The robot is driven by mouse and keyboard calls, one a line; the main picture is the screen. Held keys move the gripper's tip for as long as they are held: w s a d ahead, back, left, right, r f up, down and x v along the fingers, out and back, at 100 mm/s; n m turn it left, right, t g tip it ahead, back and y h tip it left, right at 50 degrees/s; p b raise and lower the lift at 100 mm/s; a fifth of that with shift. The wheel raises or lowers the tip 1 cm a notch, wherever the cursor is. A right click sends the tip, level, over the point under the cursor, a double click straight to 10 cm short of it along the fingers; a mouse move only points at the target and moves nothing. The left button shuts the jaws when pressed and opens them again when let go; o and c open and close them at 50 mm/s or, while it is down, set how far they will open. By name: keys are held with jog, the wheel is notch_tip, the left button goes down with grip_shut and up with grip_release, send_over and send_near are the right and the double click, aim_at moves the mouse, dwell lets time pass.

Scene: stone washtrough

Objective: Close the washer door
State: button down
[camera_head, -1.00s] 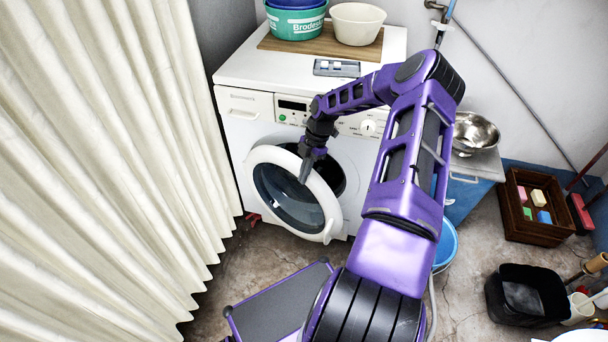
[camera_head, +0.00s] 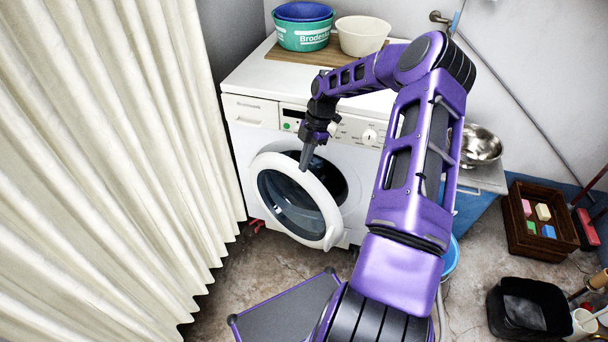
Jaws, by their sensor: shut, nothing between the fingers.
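The white front-loading washer (camera_head: 251,110) stands against the back wall. Its round door (camera_head: 323,205), with a white ring and dark glass, hangs partly open in front of the dark drum opening, with the gap toward the right. My purple arm reaches over from the right. My gripper (camera_head: 306,166) is shut and empty, pointing down at the upper part of the door, near its rim and the opening. I cannot tell whether the fingertips touch the door.
A cream curtain (camera_head: 110,150) fills the left side. Green and cream basins (camera_head: 362,36) stand on a board on the washer. At the right are a metal bowl (camera_head: 481,146), a wooden crate (camera_head: 522,241) and a black bin (camera_head: 500,305). Some floor before the door is clear.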

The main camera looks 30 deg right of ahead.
aim_at(314, 196)
jog(key=s+a+f+n+t+h+p, duration=0.1)
jog(key=s+a+n+t+h+p, duration=0.15)
jog(key=s+a+h+p, duration=0.4)
jog(key=shift+n+g, duration=0.25)
jog(key=shift+g, duration=0.2)
jog(key=shift+w+d+f+p, duration=0.2)
jog(key=shift+w+d+f, duration=0.1)
jog(key=shift+d+f, duration=1.15)
jog(key=shift+w+d+f+p, duration=0.3)
jog(key=shift+d+f, duration=0.75)
jog(key=shift+f, duration=0.8)
jog(key=shift+w+d+f+p, duration=0.1)
jog(key=shift+w+d+f, duration=0.25)
jog(key=shift+d+f, duration=1.1)
jog(key=shift+a+f, duration=0.2)
